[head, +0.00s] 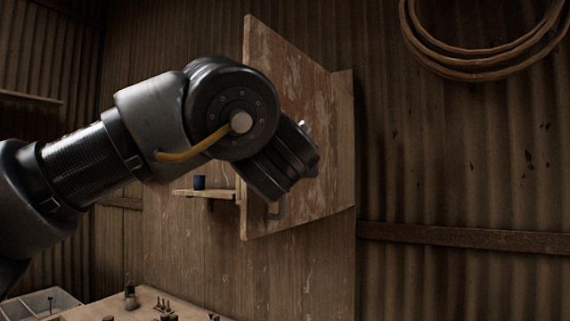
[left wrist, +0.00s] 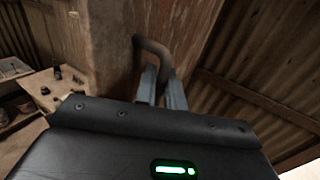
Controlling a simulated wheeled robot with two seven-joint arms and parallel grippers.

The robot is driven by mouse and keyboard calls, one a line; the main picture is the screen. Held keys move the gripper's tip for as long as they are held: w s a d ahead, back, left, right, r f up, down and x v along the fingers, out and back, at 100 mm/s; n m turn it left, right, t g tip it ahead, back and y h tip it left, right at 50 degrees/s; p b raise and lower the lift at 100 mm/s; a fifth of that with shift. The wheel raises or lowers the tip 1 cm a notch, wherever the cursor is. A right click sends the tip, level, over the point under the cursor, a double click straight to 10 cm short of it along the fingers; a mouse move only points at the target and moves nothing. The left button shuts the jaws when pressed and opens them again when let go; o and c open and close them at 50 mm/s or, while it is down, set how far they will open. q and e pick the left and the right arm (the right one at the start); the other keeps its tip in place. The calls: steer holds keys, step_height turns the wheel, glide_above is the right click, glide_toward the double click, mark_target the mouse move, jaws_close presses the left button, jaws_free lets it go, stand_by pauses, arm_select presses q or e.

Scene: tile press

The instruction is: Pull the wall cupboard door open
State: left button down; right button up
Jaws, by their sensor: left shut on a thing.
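The wall cupboard's door (head: 290,75) is a worn wooden panel with flaking reddish paint. It stands at an angle out from the wall, and the inside of the cupboard is not visible. In the left wrist view the door (left wrist: 185,30) carries a dark, bent bar handle (left wrist: 152,46) near its edge. My left gripper (left wrist: 161,80) is shut on this handle, its two fingers on either side of the bar. My right gripper is out of view.
A small shelf (head: 190,193) with a blue cup (head: 199,182) is on the wall left of the door. Below is a workbench (head: 140,301) with small items and a grey bin (head: 45,300). A hose coil (head: 480,65) hangs at upper right.

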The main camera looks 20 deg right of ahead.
arm_select(q)
steer(key=c, duration=1.7)
jaws_free()
steer(key=shift+r, duration=0.2)
steer(key=shift+o, duration=0.3)
steer(key=shift+s+d+f, duration=0.1)
steer(key=shift+d, duration=0.15)
steer(key=b+v, duration=0.8)
steer(key=v, duration=0.2)
steer(key=shift+s+a, duration=0.15)
steer(key=shift+s, duration=0.25)
